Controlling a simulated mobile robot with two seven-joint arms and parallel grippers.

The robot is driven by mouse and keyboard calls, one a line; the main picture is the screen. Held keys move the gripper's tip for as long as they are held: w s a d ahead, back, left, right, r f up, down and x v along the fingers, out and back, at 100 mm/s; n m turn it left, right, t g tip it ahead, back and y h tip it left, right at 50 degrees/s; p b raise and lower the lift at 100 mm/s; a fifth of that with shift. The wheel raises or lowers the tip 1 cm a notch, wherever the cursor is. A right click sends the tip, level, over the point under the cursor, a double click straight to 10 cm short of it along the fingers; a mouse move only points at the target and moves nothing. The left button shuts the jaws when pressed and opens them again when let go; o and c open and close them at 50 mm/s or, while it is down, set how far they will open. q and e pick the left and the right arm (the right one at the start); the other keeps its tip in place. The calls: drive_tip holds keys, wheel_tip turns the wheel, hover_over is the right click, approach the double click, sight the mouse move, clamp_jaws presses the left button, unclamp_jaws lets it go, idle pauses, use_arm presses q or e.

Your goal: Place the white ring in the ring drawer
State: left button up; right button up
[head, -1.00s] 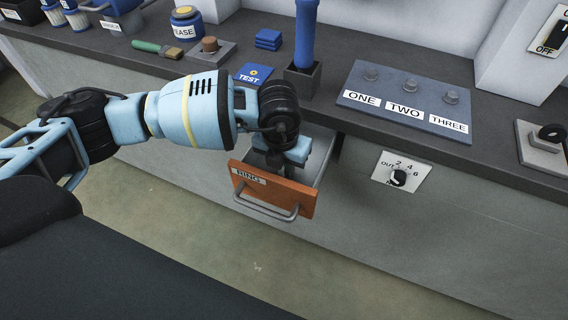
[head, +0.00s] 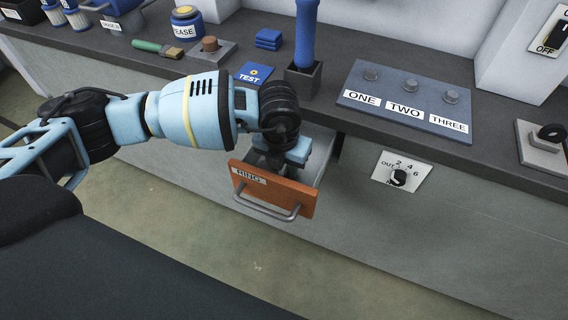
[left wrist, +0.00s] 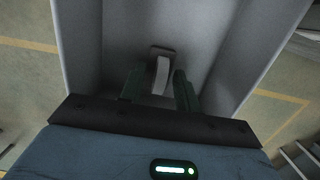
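The ring drawer is pulled out below the counter; its orange front (head: 272,190) carries a RING label and a metal handle. My left gripper (head: 272,160) reaches down into the drawer, behind that front. In the left wrist view, its two dark fingers (left wrist: 157,88) stand apart between the grey drawer walls (left wrist: 82,50). My right gripper is not in view.
The counter edge (head: 420,145) runs just above the drawer. On it stand a blue cylinder in a dark holder (head: 302,80), a panel labelled ONE, TWO, THREE (head: 405,100) and a brush (head: 157,48). A dial plate (head: 402,173) is right of the drawer. The floor in front is clear.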

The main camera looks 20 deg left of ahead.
use_arm(q)
wheel_tip(320, 180, up, 12)
drive_tip(key=s, duration=0.1)
drive_tip(key=shift+s, duration=0.2)
drive_tip(key=shift+f, duration=0.1)
idle(1.2)
